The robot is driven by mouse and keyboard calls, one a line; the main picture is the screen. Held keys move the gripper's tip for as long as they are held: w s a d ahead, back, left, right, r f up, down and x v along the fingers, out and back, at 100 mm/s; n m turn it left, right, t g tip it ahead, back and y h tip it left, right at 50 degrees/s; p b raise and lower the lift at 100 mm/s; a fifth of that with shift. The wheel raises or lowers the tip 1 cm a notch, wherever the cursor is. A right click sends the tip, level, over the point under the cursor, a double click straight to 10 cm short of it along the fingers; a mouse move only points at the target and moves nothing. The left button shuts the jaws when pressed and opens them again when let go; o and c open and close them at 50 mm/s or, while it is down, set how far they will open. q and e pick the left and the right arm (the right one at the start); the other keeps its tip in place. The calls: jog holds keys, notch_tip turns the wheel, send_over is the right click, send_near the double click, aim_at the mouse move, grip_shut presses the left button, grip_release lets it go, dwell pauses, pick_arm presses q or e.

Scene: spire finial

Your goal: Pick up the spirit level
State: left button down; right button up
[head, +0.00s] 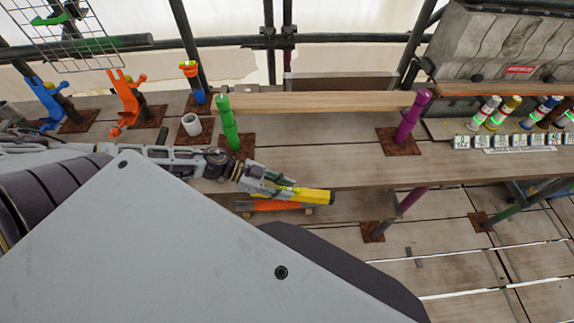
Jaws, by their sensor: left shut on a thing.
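The yellow spirit level (316,195) is in the head view near the middle, at the front edge of the wooden plank bench. My left gripper (283,190) reaches in from the left and is shut on the level. The level's right end sticks out past the fingers, while its left part is hidden by them. Whether the level touches anything beneath it cannot be told. My right gripper is not in view.
An orange object (268,206) lies just below the level. A green post (228,124) and a purple post (412,117) stand on rusty plates. A white cup (192,124) stands left of the green post. Marked canisters (497,113) stand at right. The planks between the posts are clear.

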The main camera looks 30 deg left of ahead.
pick_arm(q)
jog(key=shift+s+a, duration=0.15)
jog(key=shift+s, duration=0.35)
dwell(0.6)
